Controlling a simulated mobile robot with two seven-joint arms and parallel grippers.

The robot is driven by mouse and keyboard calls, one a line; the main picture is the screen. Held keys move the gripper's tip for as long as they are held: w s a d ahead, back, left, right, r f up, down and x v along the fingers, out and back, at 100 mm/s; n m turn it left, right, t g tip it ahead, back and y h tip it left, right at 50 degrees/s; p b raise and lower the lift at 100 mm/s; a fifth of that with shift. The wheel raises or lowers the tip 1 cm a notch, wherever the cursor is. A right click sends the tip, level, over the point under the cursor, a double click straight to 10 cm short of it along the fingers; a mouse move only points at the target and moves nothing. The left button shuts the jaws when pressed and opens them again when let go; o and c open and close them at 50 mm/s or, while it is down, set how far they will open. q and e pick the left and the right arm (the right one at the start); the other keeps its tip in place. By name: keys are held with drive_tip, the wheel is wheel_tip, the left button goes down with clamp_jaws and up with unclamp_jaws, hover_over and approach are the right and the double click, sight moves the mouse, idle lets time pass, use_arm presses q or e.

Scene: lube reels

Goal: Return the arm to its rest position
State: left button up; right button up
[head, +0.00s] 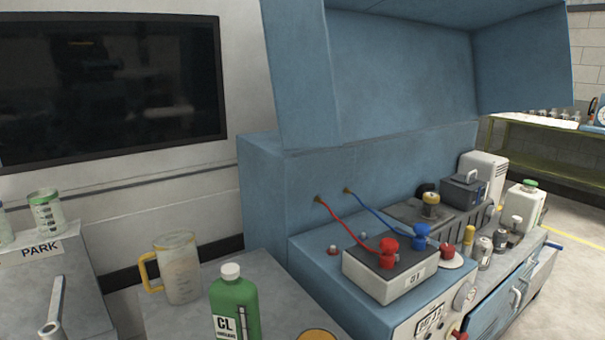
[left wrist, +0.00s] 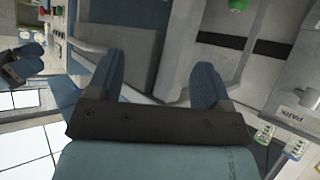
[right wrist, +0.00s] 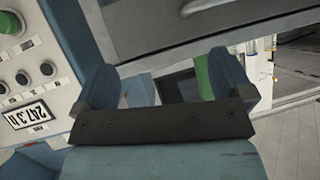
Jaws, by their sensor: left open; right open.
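My left gripper (left wrist: 160,88) shows in the left wrist view with its two blue fingers apart and nothing between them. My right gripper (right wrist: 165,80) shows in the right wrist view, also with fingers apart and empty. A green thing shows behind its right finger, too covered to name. Neither gripper nor arm shows in the head view, so their place relative to the bench cannot be told from there.
A grey bench top holds a green CL bottle (head: 235,305) and a clear jug with a yellow handle (head: 180,270). A blue machine carries a box (head: 390,272) with red and blue leads. A PARK cabinet (head: 45,262) stands at the left.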

drive_tip(key=s+d+f+m+t+h, duration=0.1)
drive_tip(key=s+d+f+m+h, duration=0.15)
drive_tip(key=s, duration=0.45)
drive_tip(key=s+d+f+m+t+h, duration=0.1)
drive_tip(key=s+d+f+m+h, duration=0.15)
drive_tip(key=s, duration=0.35)
wheel_tip(320, 180, up, 15)
drive_tip(key=s+n+p, duration=0.1)
drive_tip(key=p, duration=1.8)
drive_tip(key=shift+d, duration=0.3)
drive_tip(key=shift+s+f, duration=0.1)
